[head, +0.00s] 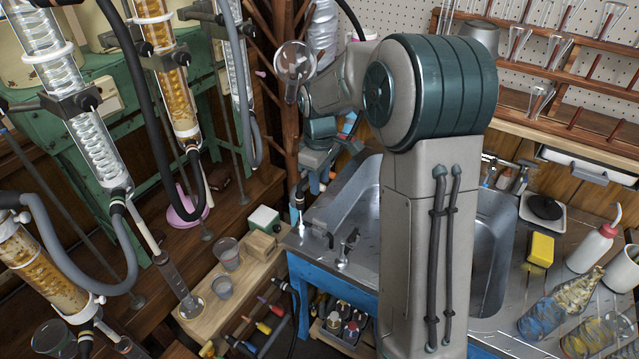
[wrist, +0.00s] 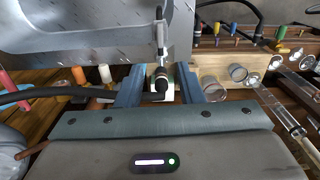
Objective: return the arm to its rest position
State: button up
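My arm (head: 420,200) rises in front of the sink and bends over at the top, with its wrist hanging down at the sink's left edge. My gripper (wrist: 160,84) shows in the wrist view with its two blue fingers apart. I see nothing held between them. A black-tipped tap (wrist: 160,60) and a small white and green block (wrist: 161,92) show beyond the gap. In the head view the gripper is small and partly merges with the clutter behind it, so its fingertips are hard to make out.
The steel sink (head: 335,205) is behind and beside my arm. A round glass flask (head: 295,62) is close to the forearm's left end. Glass condensers (head: 92,140) and hoses crowd the left. Beakers (head: 228,252) stand on a wooden bench; bottles and a yellow sponge (head: 540,250) are right.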

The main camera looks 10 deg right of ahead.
dwell(0.3)
jog(key=s+r+m+t, duration=0.1)
jog(key=s+r+m, duration=0.3)
jog(key=s, duration=0.8)
jog(key=s+r+m+t+p, duration=0.1)
jog(key=s+r+m, duration=0.3)
jog(key=s, duration=0.8)
jog(key=shift+s+a+r+m+t, duration=0.2)
jog(key=shift+s+m+t, duration=0.15)
jog(key=shift+m, duration=0.55)
